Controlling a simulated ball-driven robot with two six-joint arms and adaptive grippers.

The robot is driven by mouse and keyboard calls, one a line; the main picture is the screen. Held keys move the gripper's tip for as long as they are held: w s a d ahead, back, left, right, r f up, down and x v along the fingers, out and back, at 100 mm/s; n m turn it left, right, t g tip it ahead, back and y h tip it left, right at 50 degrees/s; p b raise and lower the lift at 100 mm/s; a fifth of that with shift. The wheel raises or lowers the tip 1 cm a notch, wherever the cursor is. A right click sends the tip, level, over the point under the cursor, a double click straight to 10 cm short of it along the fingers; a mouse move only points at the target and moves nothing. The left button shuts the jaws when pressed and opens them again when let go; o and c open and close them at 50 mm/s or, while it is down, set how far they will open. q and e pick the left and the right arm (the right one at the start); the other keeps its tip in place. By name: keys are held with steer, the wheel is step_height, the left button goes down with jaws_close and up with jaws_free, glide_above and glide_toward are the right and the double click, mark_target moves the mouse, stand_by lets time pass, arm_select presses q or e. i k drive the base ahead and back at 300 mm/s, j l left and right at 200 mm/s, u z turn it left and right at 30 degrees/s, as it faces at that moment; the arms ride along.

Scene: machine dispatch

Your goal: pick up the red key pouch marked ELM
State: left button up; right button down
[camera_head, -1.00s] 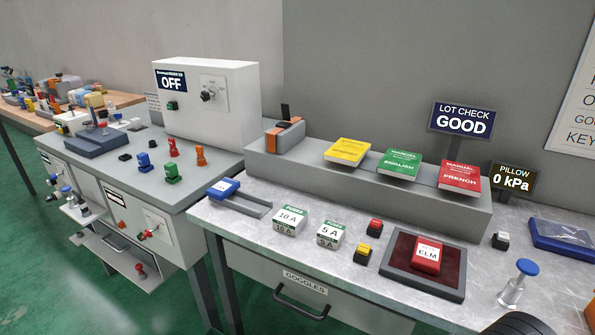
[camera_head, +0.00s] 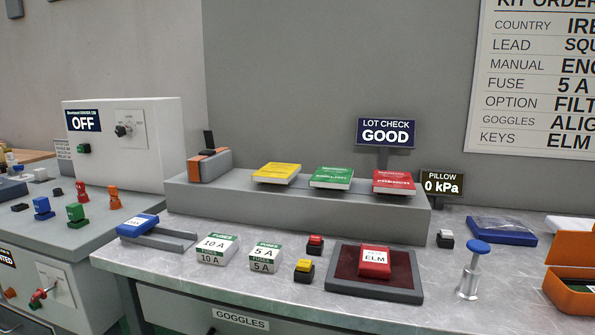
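The red key pouch marked ELM (camera_head: 375,262) lies on a dark tray with a red-brown lining (camera_head: 346,284) on the grey workbench, right of centre in the head view. Its white label faces up and toward me. Nothing touches the pouch apart from the tray. Neither of my grippers shows in this view.
Red (camera_head: 315,244) and yellow (camera_head: 304,270) buttons and fuse boxes (camera_head: 217,249) stand left of the tray. A blue-topped plunger (camera_head: 472,269) and an orange box (camera_head: 572,285) stand right. Behind is a grey ledge (camera_head: 310,209) with manuals. Bare bench lies in front.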

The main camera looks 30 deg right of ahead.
mark_target(374, 259)
steer(key=z, duration=1)
